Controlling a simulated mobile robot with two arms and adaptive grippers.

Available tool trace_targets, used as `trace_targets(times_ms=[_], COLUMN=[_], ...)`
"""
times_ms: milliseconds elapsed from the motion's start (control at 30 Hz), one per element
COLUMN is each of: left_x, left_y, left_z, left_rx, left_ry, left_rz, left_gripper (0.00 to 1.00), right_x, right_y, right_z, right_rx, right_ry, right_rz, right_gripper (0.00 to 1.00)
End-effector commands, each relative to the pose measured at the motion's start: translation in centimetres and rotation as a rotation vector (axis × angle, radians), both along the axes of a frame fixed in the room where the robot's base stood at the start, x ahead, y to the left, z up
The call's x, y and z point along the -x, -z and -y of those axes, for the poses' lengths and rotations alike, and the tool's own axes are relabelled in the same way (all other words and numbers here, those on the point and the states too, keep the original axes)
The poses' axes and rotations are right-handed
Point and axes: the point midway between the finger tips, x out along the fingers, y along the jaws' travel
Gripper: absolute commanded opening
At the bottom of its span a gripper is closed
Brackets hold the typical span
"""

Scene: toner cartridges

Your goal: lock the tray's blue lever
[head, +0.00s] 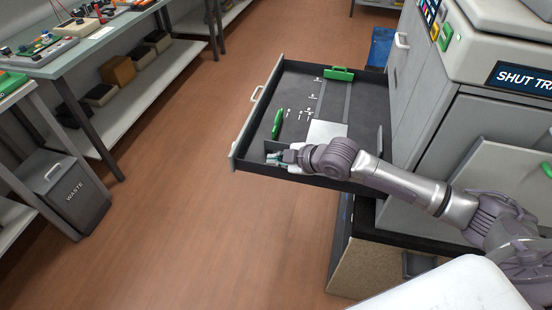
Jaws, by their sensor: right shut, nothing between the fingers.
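The open grey paper tray (262,110) is pulled out from the printer, with a pale handle on its left side. Inside are a green guide (277,124) near the front left and another green guide (339,73) at the back. My right gripper (274,157) reaches in from the right, low over the tray's front left corner, with its fingers shut and empty. I cannot make out the blue lever; the gripper and wrist cover part of that corner. Whether the gripper touches anything there is too small to tell. My left gripper is not in view.
The printer (470,115) stands at the right, with a lower panel (510,175) swung open. A waste bin (70,195) and a workbench (95,50) with a loaded lower shelf stand at the left. The brown floor between bench and tray is clear.

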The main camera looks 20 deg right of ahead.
Motion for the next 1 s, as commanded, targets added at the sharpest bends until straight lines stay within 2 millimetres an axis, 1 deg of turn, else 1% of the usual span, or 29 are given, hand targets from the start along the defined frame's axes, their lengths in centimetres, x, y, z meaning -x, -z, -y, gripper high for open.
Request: trace_targets(times_ms=[1000], left_x=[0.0], left_y=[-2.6], left_z=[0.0], left_rx=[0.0], left_ry=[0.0], left_rz=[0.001], left_gripper=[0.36], right_x=[-0.6], right_y=[-0.1], right_z=[0.2], right_rx=[-0.001], right_ry=[0.177], right_rz=[-0.002], right_gripper=[0.0])
